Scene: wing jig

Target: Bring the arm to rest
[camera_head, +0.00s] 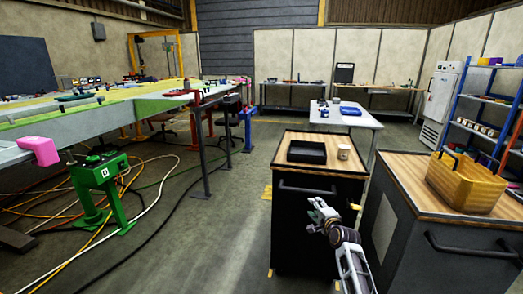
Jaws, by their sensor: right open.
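My right gripper (318,208) shows at the lower middle, at the end of my right arm (351,262) that comes up from the bottom edge. It is open, with nothing seen in it. In the picture it overlaps the front of a black cabinet with a wooden top (290,163). Whether it touches the cabinet cannot be told. My left gripper is not in view.
A black tray (306,152) and a cup (344,152) stand on that cabinet. A yellow basket (466,183) sits on the right cabinet (407,175). The wing jig (120,105) fills the left, with a green stand (97,187) and cables. Open floor (215,235) lies between.

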